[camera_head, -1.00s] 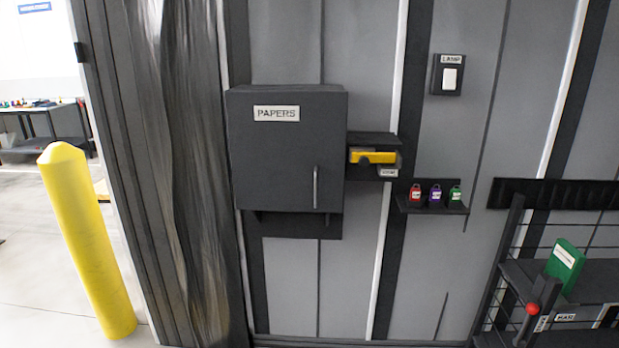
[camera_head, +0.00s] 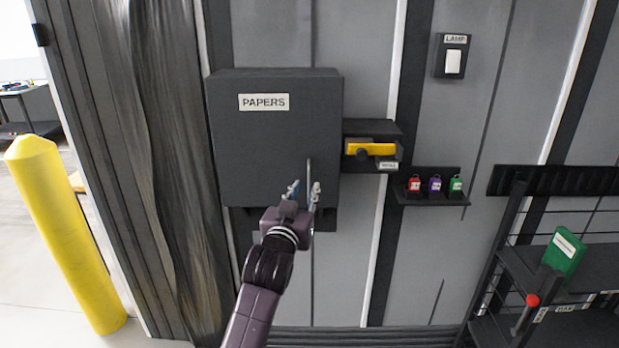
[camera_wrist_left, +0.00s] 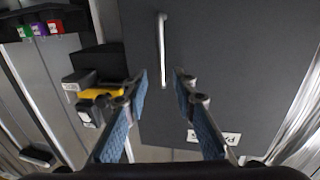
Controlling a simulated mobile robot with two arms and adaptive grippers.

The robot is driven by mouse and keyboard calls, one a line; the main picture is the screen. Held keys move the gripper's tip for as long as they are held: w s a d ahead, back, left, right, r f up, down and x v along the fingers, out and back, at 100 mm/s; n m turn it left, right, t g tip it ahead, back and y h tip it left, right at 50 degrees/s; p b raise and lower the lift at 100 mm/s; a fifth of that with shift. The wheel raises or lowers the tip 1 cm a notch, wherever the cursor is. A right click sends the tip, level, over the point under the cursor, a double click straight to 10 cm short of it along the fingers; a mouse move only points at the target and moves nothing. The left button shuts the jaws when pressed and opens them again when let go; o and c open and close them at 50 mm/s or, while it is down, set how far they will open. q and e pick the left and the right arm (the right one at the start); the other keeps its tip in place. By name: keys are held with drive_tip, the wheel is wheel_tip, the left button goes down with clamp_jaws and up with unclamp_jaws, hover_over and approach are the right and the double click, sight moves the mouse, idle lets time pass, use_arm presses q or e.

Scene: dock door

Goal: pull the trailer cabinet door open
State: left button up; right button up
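The trailer cabinet (camera_head: 262,145) is a dark box on the wall with a "PAPERS" label, and its door is shut. Its thin vertical metal handle (camera_head: 309,175) is near the door's lower right edge. My left gripper (camera_head: 303,190) is open in front of the lower part of the handle. In the left wrist view the open fingers (camera_wrist_left: 160,78) have blue pads, and the handle (camera_wrist_left: 162,48) lies ahead, roughly in line with the gap between them. I cannot see contact with the handle. My right gripper is not in view.
A shelf holds a yellow tool (camera_head: 371,149) just right of the cabinet. Red, purple and green padlocks (camera_head: 435,185) stand on a small ledge. A lamp switch (camera_head: 452,60), a rack (camera_head: 590,262) with a green box, and a yellow bollard (camera_head: 65,235) stand farther out.

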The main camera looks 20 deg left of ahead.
sight(310, 181)
use_arm(q)
drive_tip(key=shift+w+a+f+p, duration=0.15)
drive_tip(key=shift+w+p, duration=0.1)
drive_tip(key=shift+w, duration=1.35)
drive_tip(key=shift+w+a+r+p, duration=0.1)
drive_tip(key=shift+w+a+p, duration=0.1)
drive_tip(key=shift+w, duration=1.35)
clamp_jaws()
